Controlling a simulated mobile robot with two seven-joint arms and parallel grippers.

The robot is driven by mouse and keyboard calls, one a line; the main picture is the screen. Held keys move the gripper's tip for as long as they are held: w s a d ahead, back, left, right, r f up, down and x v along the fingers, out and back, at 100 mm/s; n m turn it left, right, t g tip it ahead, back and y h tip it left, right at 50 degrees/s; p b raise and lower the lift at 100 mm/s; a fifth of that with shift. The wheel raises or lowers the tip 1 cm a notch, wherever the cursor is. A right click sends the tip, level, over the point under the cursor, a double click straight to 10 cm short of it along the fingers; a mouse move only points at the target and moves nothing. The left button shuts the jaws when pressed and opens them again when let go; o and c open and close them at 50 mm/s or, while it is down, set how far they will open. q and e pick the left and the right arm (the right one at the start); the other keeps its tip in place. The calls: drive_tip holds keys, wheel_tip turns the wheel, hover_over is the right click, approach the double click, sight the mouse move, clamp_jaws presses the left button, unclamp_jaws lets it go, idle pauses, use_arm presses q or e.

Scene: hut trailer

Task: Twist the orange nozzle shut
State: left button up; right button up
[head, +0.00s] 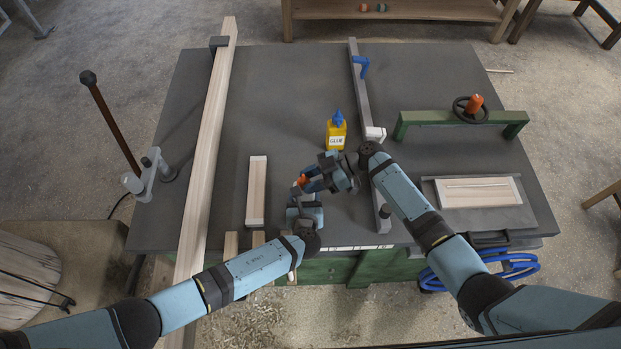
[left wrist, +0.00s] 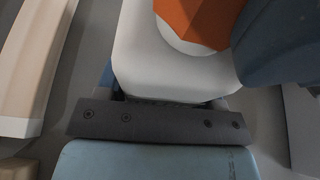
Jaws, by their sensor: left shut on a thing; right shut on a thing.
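The orange nozzle (head: 302,180) is a small orange piece between my two grippers near the middle of the bench. In the left wrist view the faceted orange nozzle (left wrist: 192,20) sits on top of a white rounded body (left wrist: 170,65). My left gripper (head: 303,198) is shut on this white body, below the nozzle. My right gripper (head: 311,182) comes from the right and is shut at the orange nozzle. A dark blue-grey finger of it (left wrist: 282,45) lies against the nozzle's right side. The fingers hide most of the white body in the head view.
A yellow glue bottle (head: 336,135) with a blue tip stands just behind the grippers. A long bar clamp (head: 361,90) lies right of it. A wooden block (head: 257,190) and a long beam (head: 207,150) lie to the left. The far bench middle is clear.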

drive_tip(key=shift+s+f+m+t, duration=0.1)
drive_tip(key=shift+s+m+t, duration=0.1)
drive_tip(key=shift+m+t, duration=0.45)
drive_tip(key=shift+s+m+t, duration=0.1)
drive_tip(key=shift+m+t, duration=0.75)
drive_tip(key=shift+t, duration=0.3)
drive_tip(key=o, duration=0.9)
drive_tip(key=shift+o, duration=0.2)
